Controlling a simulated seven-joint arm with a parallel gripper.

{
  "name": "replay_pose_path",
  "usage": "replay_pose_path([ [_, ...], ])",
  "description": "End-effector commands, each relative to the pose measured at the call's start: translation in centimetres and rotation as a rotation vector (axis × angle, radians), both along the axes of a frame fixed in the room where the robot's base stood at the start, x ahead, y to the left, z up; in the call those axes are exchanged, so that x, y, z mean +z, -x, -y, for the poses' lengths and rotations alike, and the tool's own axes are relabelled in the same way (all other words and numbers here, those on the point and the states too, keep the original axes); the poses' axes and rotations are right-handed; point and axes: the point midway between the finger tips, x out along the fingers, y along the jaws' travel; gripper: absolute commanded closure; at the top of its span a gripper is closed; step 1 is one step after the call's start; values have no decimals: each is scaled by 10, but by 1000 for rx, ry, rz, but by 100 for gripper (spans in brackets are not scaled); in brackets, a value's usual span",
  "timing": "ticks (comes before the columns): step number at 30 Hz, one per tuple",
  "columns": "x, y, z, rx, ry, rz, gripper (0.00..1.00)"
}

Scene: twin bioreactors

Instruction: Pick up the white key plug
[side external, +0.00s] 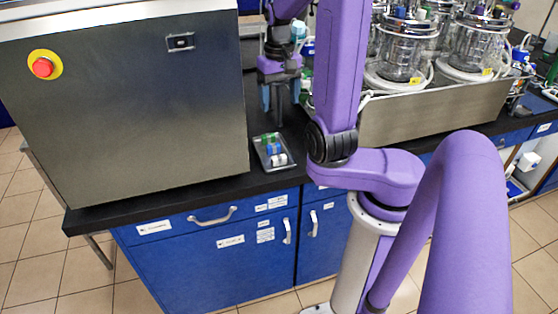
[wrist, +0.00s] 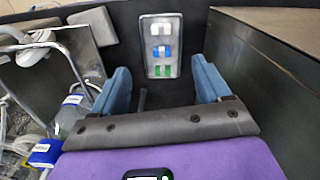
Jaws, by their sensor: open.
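The white key plug (wrist: 162,28) lies at the far end of a small metal tray (wrist: 171,72), in line with a blue plug (wrist: 162,51) and a green plug (wrist: 163,71). In the side external view the white plug (side external: 279,159) is at the tray's near end, toward the bench front. My gripper (wrist: 162,80) is open and empty, its blue fingers wide apart. In the side view my gripper (side external: 279,108) hangs above the bench, behind the tray and apart from it. Nothing hides the white plug.
A large steel cabinet (side external: 130,110) with a red button stands left of the tray. Glass bioreactor vessels (side external: 402,52) stand in a steel tub (side external: 435,113) to the right. Tubing and a blue-capped bottle (wrist: 72,110) lie left in the wrist view. Black bench top is bare around the tray.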

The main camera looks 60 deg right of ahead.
Motion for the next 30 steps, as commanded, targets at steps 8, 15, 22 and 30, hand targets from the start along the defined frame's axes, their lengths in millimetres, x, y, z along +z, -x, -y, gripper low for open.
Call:
replay_pose_path([
  [8, -16, 0, 2, -141, -5, 5, 23],
  [15, -58, 1, 1, -139, -6, 2, 23],
  [22, -92, 1, 2, -137, -5, 4, 23],
  [30, -122, 0, 2, -136, -4, 5, 23],
])
